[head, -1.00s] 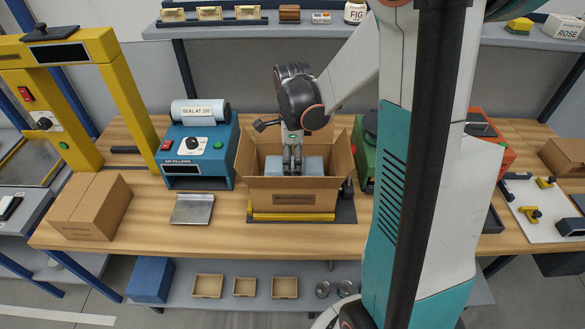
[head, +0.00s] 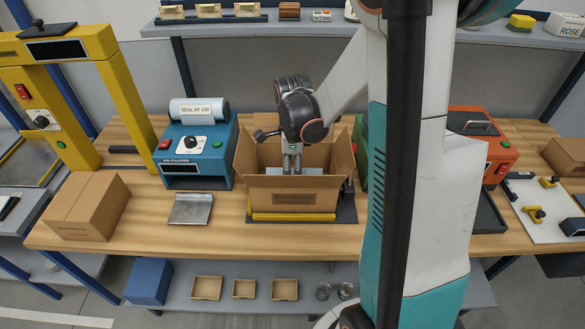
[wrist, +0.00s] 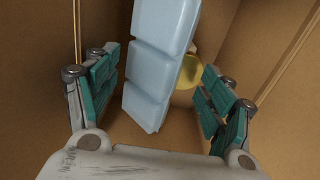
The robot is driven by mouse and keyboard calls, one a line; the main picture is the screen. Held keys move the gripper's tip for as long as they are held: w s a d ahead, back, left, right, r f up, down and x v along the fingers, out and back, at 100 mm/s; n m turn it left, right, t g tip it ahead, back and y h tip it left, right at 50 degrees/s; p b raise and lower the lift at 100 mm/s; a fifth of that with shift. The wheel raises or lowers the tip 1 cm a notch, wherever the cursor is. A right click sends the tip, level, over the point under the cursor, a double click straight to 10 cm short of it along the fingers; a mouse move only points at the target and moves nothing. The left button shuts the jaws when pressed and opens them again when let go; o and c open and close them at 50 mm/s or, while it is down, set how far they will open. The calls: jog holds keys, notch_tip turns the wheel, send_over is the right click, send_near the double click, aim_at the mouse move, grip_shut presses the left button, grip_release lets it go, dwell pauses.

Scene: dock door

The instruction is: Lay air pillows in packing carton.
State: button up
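The packing carton (head: 270,192) stands open on the bench with its flaps up. My gripper (head: 292,170) points down into it. A pale blue strip of air pillows (wrist: 155,70) lies inside the carton, between and beyond my fingers in the wrist view; a little of it shows behind the front wall in the head view (head: 312,171). My gripper's fingers (wrist: 160,62) are spread, with a gap to the strip on the left side. A round gold object (wrist: 188,80) is partly hidden by the strip. The carton's floor is largely hidden in the head view.
A blue air pillow machine (head: 197,150) with a metal chute (head: 191,209) stands left of the carton. A closed carton (head: 88,207) and a yellow frame (head: 125,105) are further left. A red-orange machine (head: 497,150) is at right.

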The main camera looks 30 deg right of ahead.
aim_at(292, 171)
jog(key=shift+r, duration=0.1)
notch_tip(292, 171, up, 13)
jog(key=p, duration=0.3)
jog(key=shift+p, duration=0.35)
jog(key=shift+a, duration=0.1)
dwell(0.4)
